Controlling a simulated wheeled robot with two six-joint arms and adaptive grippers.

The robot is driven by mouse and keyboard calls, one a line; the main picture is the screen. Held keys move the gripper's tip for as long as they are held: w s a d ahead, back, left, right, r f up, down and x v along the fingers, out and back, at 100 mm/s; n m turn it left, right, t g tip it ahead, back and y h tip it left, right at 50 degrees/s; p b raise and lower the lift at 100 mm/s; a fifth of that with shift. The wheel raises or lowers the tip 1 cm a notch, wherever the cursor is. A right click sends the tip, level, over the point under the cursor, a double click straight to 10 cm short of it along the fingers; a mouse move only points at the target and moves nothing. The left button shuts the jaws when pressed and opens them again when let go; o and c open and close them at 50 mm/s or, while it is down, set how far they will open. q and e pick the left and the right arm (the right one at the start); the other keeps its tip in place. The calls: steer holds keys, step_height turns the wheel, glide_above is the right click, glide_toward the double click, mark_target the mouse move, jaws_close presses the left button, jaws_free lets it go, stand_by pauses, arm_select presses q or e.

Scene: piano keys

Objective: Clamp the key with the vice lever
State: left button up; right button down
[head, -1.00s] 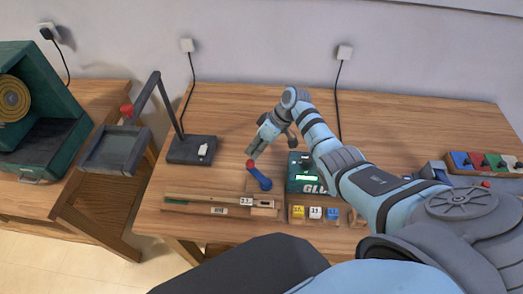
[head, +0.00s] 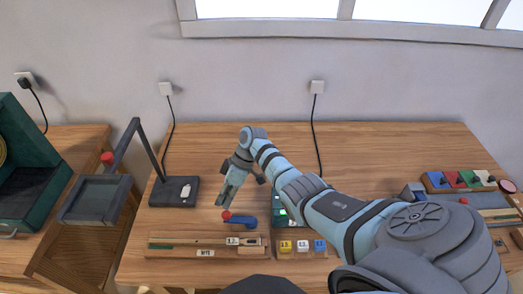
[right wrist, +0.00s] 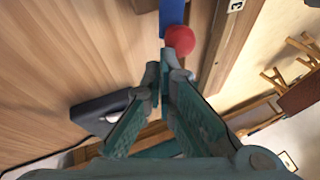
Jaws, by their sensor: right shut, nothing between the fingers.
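The vice lever is a blue bar (head: 246,222) with a red ball knob (head: 227,215), behind the right end of a wooden key stand. The lever points left in the head view. A pale wooden key (head: 190,240) lies along the stand, with a small numbered tag (head: 233,241) near its right end. My right gripper (head: 222,203) is shut and empty, pointing down just behind the red knob. In the right wrist view its fingertips (right wrist: 166,68) are together close beside the knob (right wrist: 181,40); whether they touch it is unclear. My left gripper is out of view.
A green box (head: 282,210) is partly behind my right arm, with yellow, white and blue numbered blocks (head: 302,246) in front. Coloured blocks (head: 460,180) lie at far right. The back of the table is clear.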

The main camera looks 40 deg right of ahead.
stand_by(0.4)
steer(key=w+p+v, duration=0.1)
steer(key=p+v, duration=0.4)
steer(key=v, duration=0.5)
steer(key=shift+a+f, duration=0.1)
